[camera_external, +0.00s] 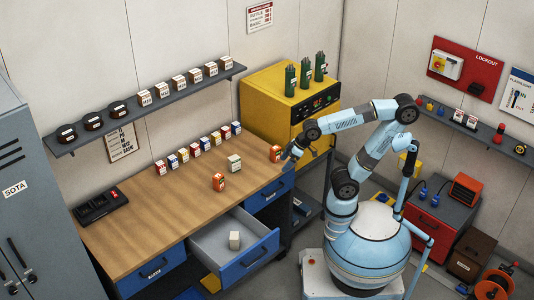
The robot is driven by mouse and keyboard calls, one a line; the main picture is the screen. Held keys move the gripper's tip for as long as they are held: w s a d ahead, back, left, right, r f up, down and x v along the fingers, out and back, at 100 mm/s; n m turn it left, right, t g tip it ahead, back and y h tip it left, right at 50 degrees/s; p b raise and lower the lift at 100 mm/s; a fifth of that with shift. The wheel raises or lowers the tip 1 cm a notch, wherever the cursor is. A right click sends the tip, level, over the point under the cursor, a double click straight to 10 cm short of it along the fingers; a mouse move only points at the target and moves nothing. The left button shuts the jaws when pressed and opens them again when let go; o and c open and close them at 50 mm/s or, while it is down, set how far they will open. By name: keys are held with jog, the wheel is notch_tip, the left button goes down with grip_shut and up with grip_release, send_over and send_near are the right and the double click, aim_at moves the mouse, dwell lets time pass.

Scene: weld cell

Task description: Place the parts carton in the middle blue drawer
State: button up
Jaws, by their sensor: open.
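The middle blue drawer (262,258) is pulled open, and a small pale carton (235,240) stands inside it. On the wooden bench are another pale carton (234,163), an orange carton (218,182) and a second orange carton (275,153) near the right end. The labels are too small to read, so I cannot tell which is the parts carton. My gripper (289,163) is open, low over the bench's right end, just right of the second orange carton. I cannot tell whether it touches that carton. Its fingertips are small and partly hidden.
The blue drawers to the left (152,274) and right (268,197) are shut. A row of small boxes (196,150) lines the bench's back. A yellow welding machine (290,100) stands behind my gripper. A dark device (100,206) sits at the left. The bench's front middle is clear.

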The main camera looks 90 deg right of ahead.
jog(key=s+d+r+g+h, duration=0.1)
jog(key=s+d, duration=0.1)
jog(key=s, duration=0.5)
jog(key=shift+s+d+r, duration=0.15)
jog(key=shift+d, duration=0.25)
